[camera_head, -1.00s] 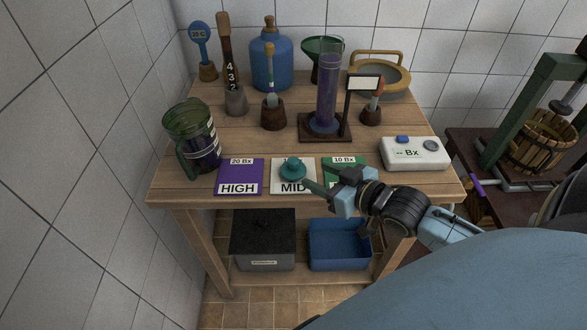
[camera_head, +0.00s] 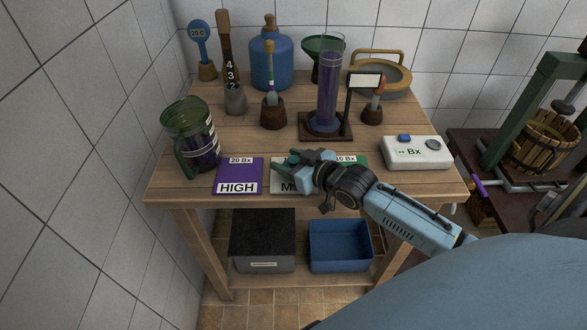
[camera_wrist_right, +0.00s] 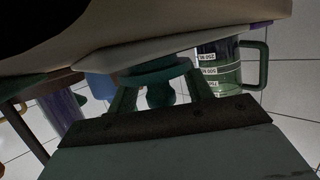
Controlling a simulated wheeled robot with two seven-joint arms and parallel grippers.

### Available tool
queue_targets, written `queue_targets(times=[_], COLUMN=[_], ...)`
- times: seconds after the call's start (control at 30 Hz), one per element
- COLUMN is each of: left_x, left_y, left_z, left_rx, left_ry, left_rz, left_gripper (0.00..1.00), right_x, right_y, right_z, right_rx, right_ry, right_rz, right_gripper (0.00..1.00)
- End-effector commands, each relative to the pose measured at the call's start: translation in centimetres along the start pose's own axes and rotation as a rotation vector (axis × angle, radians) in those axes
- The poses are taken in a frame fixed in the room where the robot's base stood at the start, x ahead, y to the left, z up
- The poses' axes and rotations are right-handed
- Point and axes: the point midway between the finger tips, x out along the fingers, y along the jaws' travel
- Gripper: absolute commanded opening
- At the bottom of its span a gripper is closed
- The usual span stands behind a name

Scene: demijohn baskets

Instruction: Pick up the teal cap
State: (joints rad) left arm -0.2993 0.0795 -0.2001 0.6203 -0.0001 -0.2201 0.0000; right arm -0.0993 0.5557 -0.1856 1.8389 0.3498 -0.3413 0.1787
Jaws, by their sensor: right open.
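The teal cap (camera_wrist_right: 162,88) shows in the right wrist view, with a wide flange and a narrower knob, on the pale MID card. In the head view my right gripper (camera_head: 284,164) is over that MID card (camera_head: 283,187) and hides the cap. In the right wrist view the open fingers stand on either side of the cap's knob. I cannot tell whether either finger touches it. My left gripper is not in view.
The purple HIGH card (camera_head: 239,176) lies to the left and a green card (camera_head: 361,161) to the right. A green jug (camera_head: 187,135) stands at the left edge. A purple-filled cylinder (camera_head: 328,95) stands behind, and a white meter (camera_head: 416,153) lies at right.

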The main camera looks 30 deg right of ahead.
Motion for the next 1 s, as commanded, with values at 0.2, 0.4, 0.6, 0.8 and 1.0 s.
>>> queue_targets(times=[0.2, 0.4, 0.6, 0.8, 1.0], left_x=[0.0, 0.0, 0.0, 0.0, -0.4], left_y=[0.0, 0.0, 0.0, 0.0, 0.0], left_z=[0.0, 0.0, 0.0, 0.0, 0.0], left_rx=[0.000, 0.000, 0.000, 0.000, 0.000], left_ry=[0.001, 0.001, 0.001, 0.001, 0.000], left_rz=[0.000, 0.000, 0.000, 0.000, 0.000], left_gripper=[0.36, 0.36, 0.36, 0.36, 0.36], right_x=[0.4, 0.4, 0.4, 0.4, -0.1], right_y=[0.0, 0.0, 0.0, 0.0, 0.0], right_z=[0.0, 0.0, 0.0, 0.0, -1.5], right_rx=[0.000, 0.000, 0.000, 0.000, -0.001], right_ry=[-0.001, -0.001, -0.001, 0.000, 0.003], right_rz=[0.000, 0.000, 0.000, 0.000, -0.001], right_gripper=[0.51, 0.35, 0.09, 0.04, 0.04])
